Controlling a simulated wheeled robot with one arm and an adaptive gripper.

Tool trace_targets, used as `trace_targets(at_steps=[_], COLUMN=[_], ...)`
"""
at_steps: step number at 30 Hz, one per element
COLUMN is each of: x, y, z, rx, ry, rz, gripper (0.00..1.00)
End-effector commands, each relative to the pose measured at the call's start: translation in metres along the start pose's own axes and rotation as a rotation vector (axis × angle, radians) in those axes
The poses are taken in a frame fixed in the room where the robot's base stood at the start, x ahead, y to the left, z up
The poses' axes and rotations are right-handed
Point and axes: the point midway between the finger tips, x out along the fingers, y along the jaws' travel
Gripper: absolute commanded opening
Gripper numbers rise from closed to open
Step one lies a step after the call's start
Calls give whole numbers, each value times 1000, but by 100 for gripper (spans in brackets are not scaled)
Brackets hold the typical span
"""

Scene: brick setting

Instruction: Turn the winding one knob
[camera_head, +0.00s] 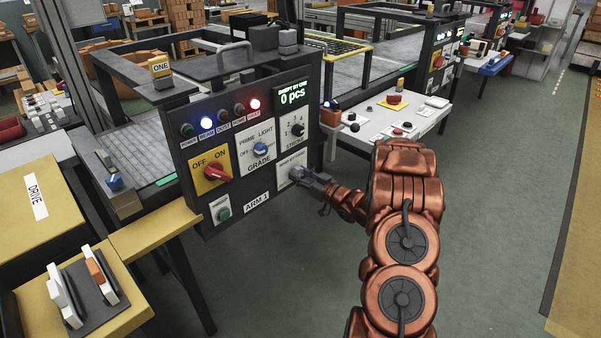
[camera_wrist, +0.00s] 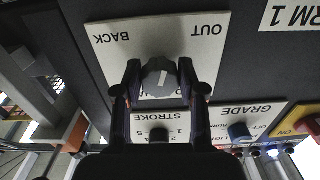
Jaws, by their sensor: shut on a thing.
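The winding knob (camera_wrist: 157,72) is a dark grey round knob with a pale pointer line, on a white plate (camera_wrist: 107,58) marked BACK and OUT. The wrist view shows it upside down. My gripper (camera_wrist: 160,78) has one finger on each side of the knob and is shut on it. In the head view my gripper (camera_head: 308,182) reaches the lower right of the dark ARM 1 panel (camera_head: 272,206). There it covers the knob and part of its plate (camera_head: 290,160).
On the same panel are the red OFF/ON switch (camera_head: 216,172), the blue GRADE knob (camera_head: 260,149), the black STROKE knob (camera_head: 297,130) and a green button (camera_head: 223,213). A white table (camera_head: 400,122) stands behind my arm. The green floor at the right is clear.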

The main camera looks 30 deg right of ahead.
Motion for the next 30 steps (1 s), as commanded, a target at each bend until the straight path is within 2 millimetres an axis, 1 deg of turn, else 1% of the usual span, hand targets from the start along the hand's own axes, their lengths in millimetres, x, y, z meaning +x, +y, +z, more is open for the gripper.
trace_targets(at_steps=[1, 18, 24, 30], x=[0, 0, 0, 0], y=[-1, -4, -4, -4], z=[-4, -2, -2, -2], rx=[34, 490, 590, 642], ry=[-1, -2, -1, 0], rz=[-2, -3, -2, -2], gripper=[5, 5, 5, 5])
